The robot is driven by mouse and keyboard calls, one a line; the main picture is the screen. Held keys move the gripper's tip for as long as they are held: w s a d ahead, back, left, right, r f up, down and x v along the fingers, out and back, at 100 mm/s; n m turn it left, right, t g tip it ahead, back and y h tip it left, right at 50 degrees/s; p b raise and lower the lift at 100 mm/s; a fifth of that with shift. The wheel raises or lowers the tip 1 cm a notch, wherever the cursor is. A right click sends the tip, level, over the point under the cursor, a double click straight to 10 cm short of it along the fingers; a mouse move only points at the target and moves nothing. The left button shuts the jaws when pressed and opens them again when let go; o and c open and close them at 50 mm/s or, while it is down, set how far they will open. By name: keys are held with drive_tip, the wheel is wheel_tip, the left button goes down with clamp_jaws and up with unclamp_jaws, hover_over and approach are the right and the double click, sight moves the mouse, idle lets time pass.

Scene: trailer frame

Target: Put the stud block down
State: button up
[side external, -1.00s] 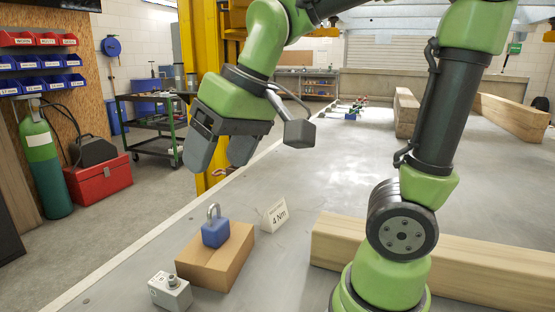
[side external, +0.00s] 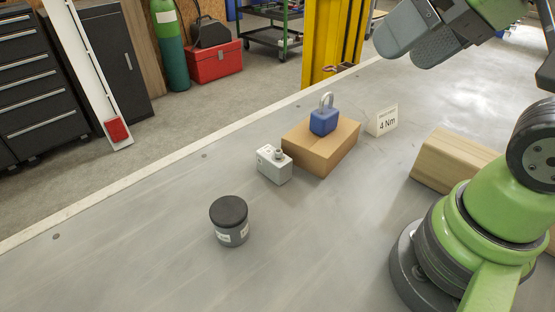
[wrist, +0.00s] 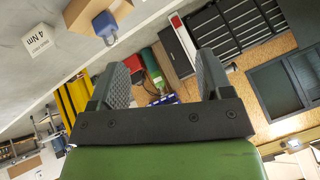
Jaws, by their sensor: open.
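The stud block (side external: 274,165) is a small light grey block with a metal stud on top. It stands upright on the grey trailer deck (side external: 130,225), close to the near left side of the brown box (side external: 320,148). My gripper (side external: 418,52) is at the top right of the side view, high above the deck and well apart from the block. In the wrist view my gripper (wrist: 163,78) has its two grey fingers spread wide, with nothing between them. I cannot make out the stud block in the wrist view.
A blue padlock (side external: 324,122) sits on the brown box. A "4 Nm" card (side external: 382,121) stands beyond it. A black-lidded jar (side external: 229,220) stands nearer the camera. A timber beam (side external: 450,160) lies at the right, near my base. The deck's left part is clear.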

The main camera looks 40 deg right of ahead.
drive_tip(key=w+d+f+n+t+h, duration=0.1)
drive_tip(key=w+f+n, duration=0.1)
drive_tip(key=w+n, duration=0.3)
drive_tip(key=w+f+n+t+h, duration=0.1)
drive_tip(key=w+f+n, duration=0.15)
drive_tip(key=w, duration=0.35)
drive_tip(key=n+t+h, duration=0.3)
drive_tip(key=n, duration=1.5)
hover_over(282, 160)
drive_tip(key=s+d, duration=0.1)
drive_tip(key=d, duration=0.2)
wheel_tip(282, 160, down, 14)
drive_tip(key=s+a+f+n+y, duration=0.1)
drive_tip(key=f+n, duration=0.1)
drive_tip(key=n, duration=0.2)
drive_tip(key=s+a+f+n+y, duration=0.1)
drive_tip(key=s+f+n, duration=0.1)
drive_tip(key=n, duration=0.3)
drive_tip(key=s+a+f+n+t+y, duration=0.1)
drive_tip(key=f+n, duration=0.2)
drive_tip(key=n, duration=0.1)
drive_tip(key=shift+s+f+n, duration=0.15)
drive_tip(key=shift+f+n, duration=0.1)
drive_tip(key=shift+x, duration=3.7)
drive_tip(key=shift+c, duration=0.2)
clamp_jaws()
drive_tip(key=shift+r, duration=0.1)
